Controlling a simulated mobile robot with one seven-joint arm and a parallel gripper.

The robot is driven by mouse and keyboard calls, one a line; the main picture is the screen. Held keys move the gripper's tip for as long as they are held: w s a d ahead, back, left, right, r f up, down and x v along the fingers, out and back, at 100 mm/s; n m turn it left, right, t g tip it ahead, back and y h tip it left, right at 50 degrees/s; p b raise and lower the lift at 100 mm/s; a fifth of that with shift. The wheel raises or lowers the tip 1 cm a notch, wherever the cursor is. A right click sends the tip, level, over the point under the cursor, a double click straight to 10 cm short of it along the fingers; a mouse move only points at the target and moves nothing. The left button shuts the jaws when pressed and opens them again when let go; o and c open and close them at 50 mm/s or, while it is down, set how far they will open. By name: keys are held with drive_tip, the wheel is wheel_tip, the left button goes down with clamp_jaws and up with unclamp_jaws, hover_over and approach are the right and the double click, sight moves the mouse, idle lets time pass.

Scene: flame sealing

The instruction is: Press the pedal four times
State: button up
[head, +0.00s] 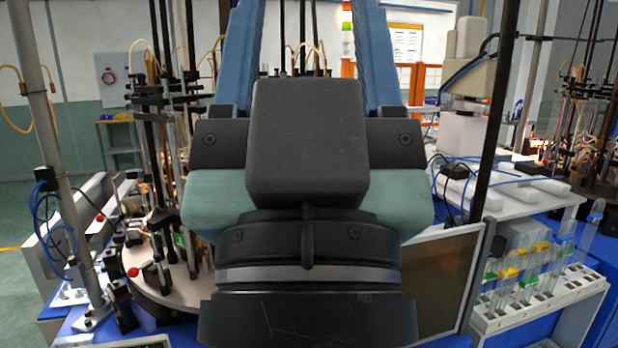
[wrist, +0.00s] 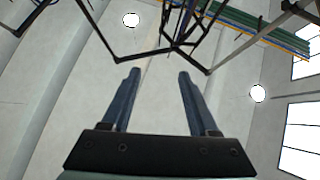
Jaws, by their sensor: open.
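My gripper shows large in the middle of the head view, with its two blue fingers (head: 309,50) pointing up and spread apart. In the wrist view my gripper (wrist: 157,74) is open and nothing is between its fingers. Behind the fingers there the ceiling shows. No pedal shows in either view. My gripper and wrist hide the middle of the head view.
A round machine table (head: 165,292) with rods and hoses stands at left. A rack (head: 540,300) of tubes with green and yellow parts stands at right, beside a dark screen (head: 440,280). A thin dark post (head: 495,110) rises right of my gripper.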

clamp_jaws()
idle(1.3)
